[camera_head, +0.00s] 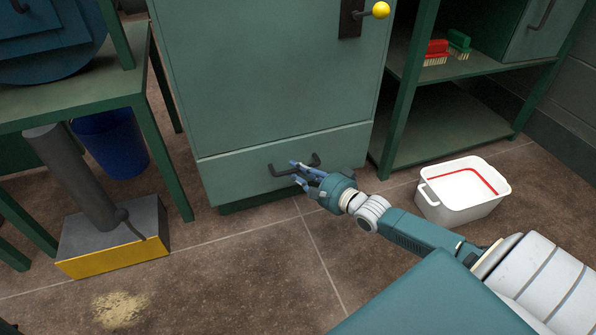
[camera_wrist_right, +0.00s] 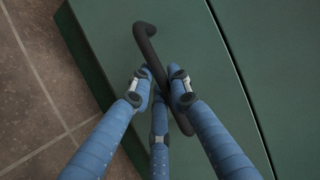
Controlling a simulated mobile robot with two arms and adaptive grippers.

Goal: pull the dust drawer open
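The dust drawer (camera_head: 235,177) is the wide green front at the bottom of a green cabinet. It looks flush with the cabinet above it. Its dark bar handle (camera_head: 314,160) runs across the front and also shows in the right wrist view (camera_wrist_right: 146,36). My right gripper (camera_head: 296,171) is at the handle, with blue fingers on either side of the bar. In the wrist view the fingertips (camera_wrist_right: 159,76) lie close against the bar and look shut on it. Small gaps there are hard to judge. My left gripper is not in view.
The brown tiled floor before the drawer is clear. A grey-yellow box (camera_head: 115,258) and blue bucket (camera_head: 112,145) are at left. A yellow knob (camera_head: 381,10) sticks out above.

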